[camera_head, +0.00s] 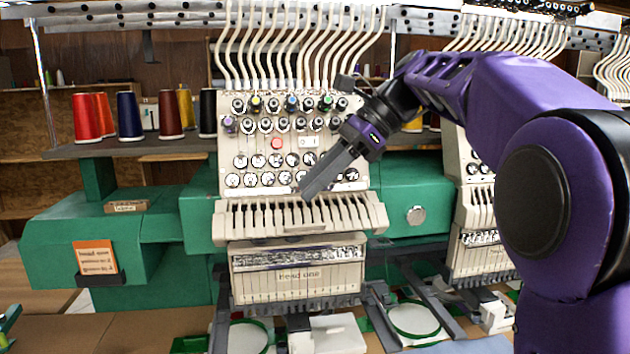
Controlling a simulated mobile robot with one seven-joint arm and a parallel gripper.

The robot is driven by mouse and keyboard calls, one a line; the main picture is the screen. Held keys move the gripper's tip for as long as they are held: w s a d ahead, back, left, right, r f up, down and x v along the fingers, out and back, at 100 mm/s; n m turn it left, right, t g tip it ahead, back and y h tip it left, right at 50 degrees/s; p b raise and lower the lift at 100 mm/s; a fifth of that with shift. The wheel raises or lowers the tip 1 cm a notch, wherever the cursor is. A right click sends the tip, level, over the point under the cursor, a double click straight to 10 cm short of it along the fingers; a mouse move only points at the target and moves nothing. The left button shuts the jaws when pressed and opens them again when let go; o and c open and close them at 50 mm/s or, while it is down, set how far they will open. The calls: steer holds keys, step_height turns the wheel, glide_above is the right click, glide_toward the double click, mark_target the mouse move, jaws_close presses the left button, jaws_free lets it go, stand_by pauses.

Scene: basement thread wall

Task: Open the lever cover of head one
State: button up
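Head one is the cream embroidery head in the middle of the head camera view, and its lower panel (297,285) reads "head one". Above that panel, a cream slotted lever cover (240,220) runs across the head and juts forward, with a small handle-like bar (305,228) low at its middle. The cover appears closed, though its exact hinge line is hard to make out. My gripper (306,196) reaches in from the upper right, its grey fingers slanting down and left to the cover's top edge. Whether it touches is unclear. The fingers overlap, so their gap is hidden.
Thread tubes (290,45) hang above head one, and rows of tension knobs (265,125) sit over the cover. Thread cones (130,117) stand on a shelf at left. A second head (480,215) stands at right. Embroidery hoops (414,319) lie below.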

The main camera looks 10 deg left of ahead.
steer(key=v, duration=1.2)
stand_by(0.4)
